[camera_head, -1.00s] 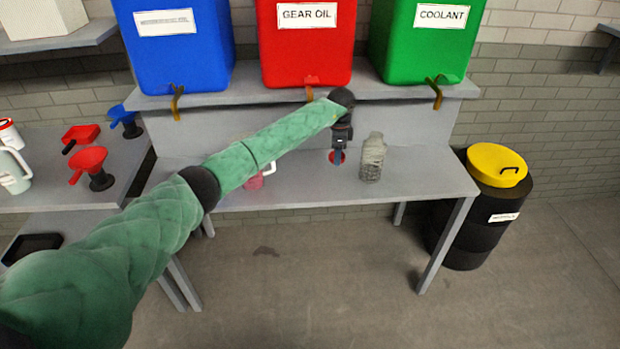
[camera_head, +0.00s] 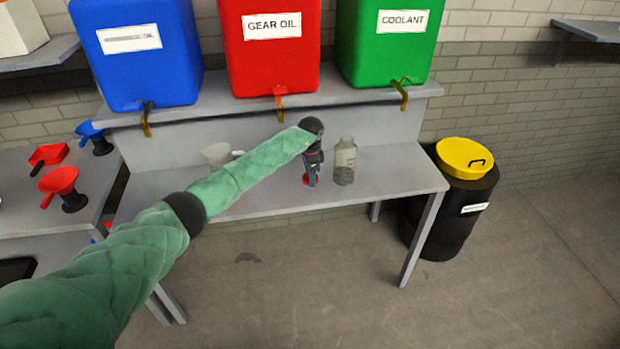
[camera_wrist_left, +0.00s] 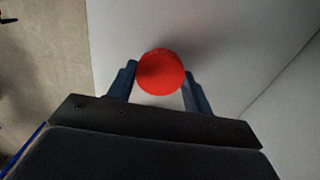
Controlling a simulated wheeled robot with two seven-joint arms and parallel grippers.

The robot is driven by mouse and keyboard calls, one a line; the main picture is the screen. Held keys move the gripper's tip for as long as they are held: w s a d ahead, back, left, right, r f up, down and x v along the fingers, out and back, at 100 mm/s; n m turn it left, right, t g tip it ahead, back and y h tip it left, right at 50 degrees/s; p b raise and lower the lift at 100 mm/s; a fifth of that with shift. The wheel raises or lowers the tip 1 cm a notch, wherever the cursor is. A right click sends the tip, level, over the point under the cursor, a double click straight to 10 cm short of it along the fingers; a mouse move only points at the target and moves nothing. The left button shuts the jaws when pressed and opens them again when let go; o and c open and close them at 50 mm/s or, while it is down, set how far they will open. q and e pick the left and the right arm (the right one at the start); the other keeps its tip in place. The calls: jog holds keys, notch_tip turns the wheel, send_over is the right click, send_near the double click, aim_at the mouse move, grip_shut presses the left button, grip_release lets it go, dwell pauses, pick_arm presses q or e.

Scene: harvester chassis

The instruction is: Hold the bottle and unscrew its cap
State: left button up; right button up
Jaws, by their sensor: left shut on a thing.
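My left gripper (camera_head: 311,178) points down at the grey bench, with its arm coming in from the left. It is shut on a red round cap-like thing (camera_wrist_left: 160,72), which shows between its two fingers in the left wrist view. In the head view only a little red shows at the fingertips, close to the bench top. A greyish see-through bottle (camera_head: 345,162) stands upright on the bench just right of the gripper, apart from it. No cap shows on its neck. I cannot tell whether anything is under the red thing. My right gripper is not in view.
The bench (camera_head: 400,178) has free room right of the bottle. A pale vessel (camera_head: 218,153) stands behind my forearm. Blue (camera_head: 140,60), red (camera_head: 270,65) and green (camera_head: 385,55) tanks with taps stand on the shelf above. A black drum (camera_head: 440,220) with yellow lid stands at right.

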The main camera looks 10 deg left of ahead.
pick_arm(q)
jog(key=shift+f+p, duration=0.3)
jog(key=shift+f, duration=0.9)
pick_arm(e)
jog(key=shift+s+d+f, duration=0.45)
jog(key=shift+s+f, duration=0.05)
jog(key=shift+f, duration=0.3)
pick_arm(q)
jog(key=shift+f+b, duration=0.3)
jog(key=shift+f, duration=0.05)
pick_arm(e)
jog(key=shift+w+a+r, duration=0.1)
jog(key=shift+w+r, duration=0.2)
